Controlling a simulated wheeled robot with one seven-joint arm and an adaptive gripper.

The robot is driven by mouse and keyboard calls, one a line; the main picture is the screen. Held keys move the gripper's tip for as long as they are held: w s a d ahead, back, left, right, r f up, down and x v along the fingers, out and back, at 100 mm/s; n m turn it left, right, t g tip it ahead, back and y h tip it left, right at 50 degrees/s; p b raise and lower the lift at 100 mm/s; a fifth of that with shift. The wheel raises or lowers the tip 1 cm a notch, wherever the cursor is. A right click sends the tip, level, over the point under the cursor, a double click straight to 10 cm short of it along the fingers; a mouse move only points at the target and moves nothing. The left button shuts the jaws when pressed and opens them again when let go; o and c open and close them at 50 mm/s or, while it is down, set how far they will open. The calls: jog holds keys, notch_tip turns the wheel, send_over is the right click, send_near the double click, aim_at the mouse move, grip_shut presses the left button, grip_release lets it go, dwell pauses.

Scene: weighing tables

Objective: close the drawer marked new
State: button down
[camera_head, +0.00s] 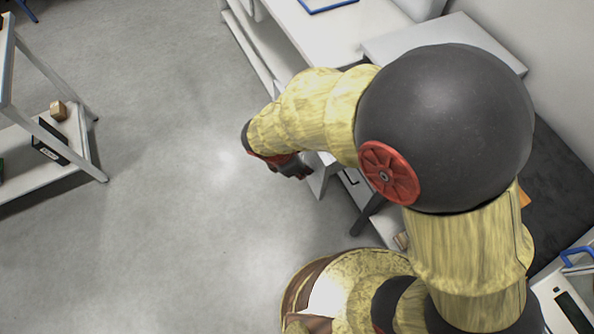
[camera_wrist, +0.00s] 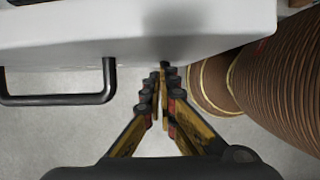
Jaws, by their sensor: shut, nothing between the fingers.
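My gripper (camera_head: 298,171) hangs beside the white table on the right in the head view, with its fingers partly seen. In the wrist view my gripper (camera_wrist: 163,70) is shut and empty, its fingertips close to the edge of a white panel (camera_wrist: 150,28). I cannot tell if they touch it. A black bar handle (camera_wrist: 60,99) projects from this panel to the left of the fingers. No "new" mark is readable, so I cannot tell whether this is the drawer named. My arm hides much of the table's front in the head view.
The white table (camera_head: 318,30) carries a pale grey slab (camera_head: 395,45) and a blue-edged item (camera_head: 325,4). A device with a dark display (camera_head: 572,310) is at the lower right. A shelf on the left holds a small wooden block (camera_head: 58,110). The grey floor (camera_head: 160,220) between is clear.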

jog(key=w+d+p, duration=0.2)
jog(key=w+d, duration=0.3)
jog(key=d, duration=0.3)
jog(key=w+d+p, duration=0.3)
jog(key=w+d, duration=0.2)
jog(key=d, duration=0.4)
jog(key=w+d+p, duration=0.3)
jog(key=w+d, duration=0.3)
jog(key=d, duration=0.3)
jog(key=shift+d, duration=0.1)
